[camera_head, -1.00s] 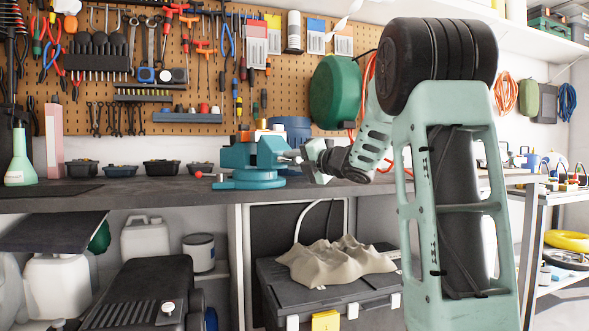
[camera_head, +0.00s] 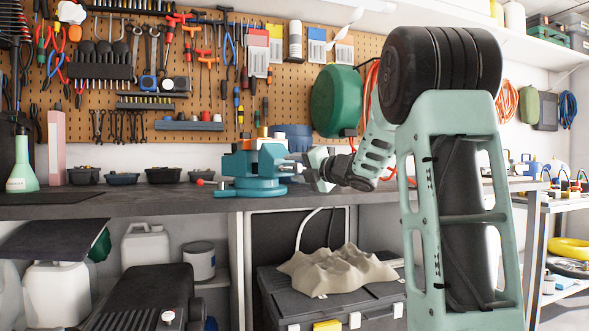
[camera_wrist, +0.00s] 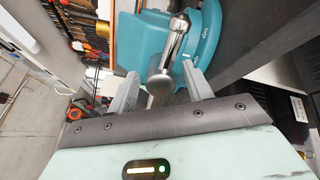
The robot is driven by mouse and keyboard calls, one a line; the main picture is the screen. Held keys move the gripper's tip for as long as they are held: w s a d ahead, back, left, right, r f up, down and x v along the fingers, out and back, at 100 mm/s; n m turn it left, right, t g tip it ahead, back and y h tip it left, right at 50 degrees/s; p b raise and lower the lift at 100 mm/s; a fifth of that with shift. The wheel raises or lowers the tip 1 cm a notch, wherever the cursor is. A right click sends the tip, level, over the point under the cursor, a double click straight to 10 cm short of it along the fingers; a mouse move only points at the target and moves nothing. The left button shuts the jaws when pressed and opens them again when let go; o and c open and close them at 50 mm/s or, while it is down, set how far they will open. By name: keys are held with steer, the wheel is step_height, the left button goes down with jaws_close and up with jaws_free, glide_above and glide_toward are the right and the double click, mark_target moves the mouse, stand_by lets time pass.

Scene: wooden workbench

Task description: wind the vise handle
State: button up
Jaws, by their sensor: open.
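The teal vise (camera_head: 254,168) stands on the workbench's front edge in the head view, and its body fills the top of the wrist view (camera_wrist: 145,45). Its metal handle bar (camera_wrist: 176,38) ends in a dark round end (camera_wrist: 161,84) between my fingers. My gripper (camera_head: 310,168) is at the right side of the vise. In the wrist view my gripper (camera_wrist: 160,70) is open, with one finger on each side of the handle end. A gap shows beside the fingers; I cannot tell whether either touches the handle.
The dark workbench top (camera_head: 130,202) runs left and right. Small black bins (camera_head: 163,175) stand behind, left of the vise. A pegboard of tools (camera_head: 200,100) is on the wall.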

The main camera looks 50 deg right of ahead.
steer(key=s+p, duration=0.1)
steer(key=s, duration=1.5)
steer(key=shift+s+a, duration=0.25)
steer(key=shift+s, duration=0.1)
steer(key=shift+r+p, duration=0.1)
steer(key=shift+p, duration=0.4)
steer(key=w+m+p, duration=0.5)
steer(key=p, duration=0.6)
steer(key=w+m+p, duration=0.5)
steer(key=w+p, duration=0.1)
steer(key=p, duration=0.4)
steer(key=w+m+p, duration=0.5)
steer(key=w+p, duration=0.1)
steer(key=p, duration=0.5)
steer(key=shift+w+d+p, duration=0.1)
steer(key=shift+d+p, duration=0.25)
steer(key=c, duration=1)
